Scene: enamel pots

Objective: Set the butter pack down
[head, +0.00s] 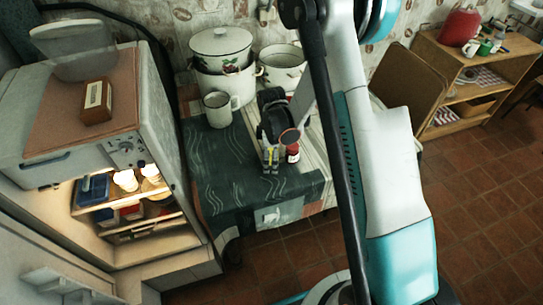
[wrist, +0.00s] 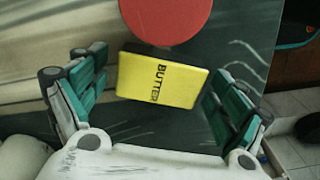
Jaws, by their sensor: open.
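The yellow butter pack (wrist: 160,80), with dark lettering, lies between the two fingers of my gripper (wrist: 160,105) in the wrist view. The fingers are spread, with a gap on each side of the pack. In the head view my gripper (head: 270,158) is low over the dark green patterned cloth (head: 220,165) on the table. It mostly hides the pack there. The pack appears to rest on the cloth, though its contact with it is hidden.
A red round top (wrist: 166,18) is close to the pack's far edge. A small red jar (head: 292,154) stands right of my gripper. A white mug (head: 218,109) and enamel pots (head: 222,82) stand behind. The cloth's front left is clear. An open fridge (head: 110,230) is at left.

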